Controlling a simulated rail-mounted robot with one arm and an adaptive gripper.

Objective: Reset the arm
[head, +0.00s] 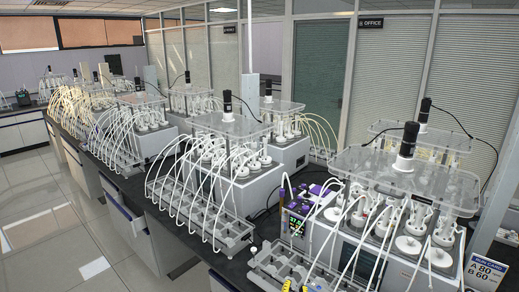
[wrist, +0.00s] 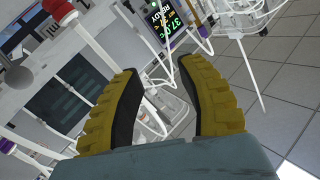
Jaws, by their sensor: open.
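My gripper (wrist: 160,105) shows in the wrist view with its two yellow ribbed, black-padded fingers apart. Nothing is between the fingertips. Beyond them, tilted in the picture, are a purple-framed controller (wrist: 168,18) with a lit display, white tubes and part of a reactor bench. In the head view my gripper cannot be made out clearly; only small yellow bits (head: 287,285) show at the bottom edge. The same kind of controller (head: 297,215) stands beside the nearest reactor unit (head: 400,225).
Several reactor units with clear top plates, black motors and white tubes line the dark bench (head: 150,185). Grey bottle racks (head: 205,215) stand along its front. A run card (head: 485,272) is at the lower right. The tiled floor (head: 60,225) at left is clear.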

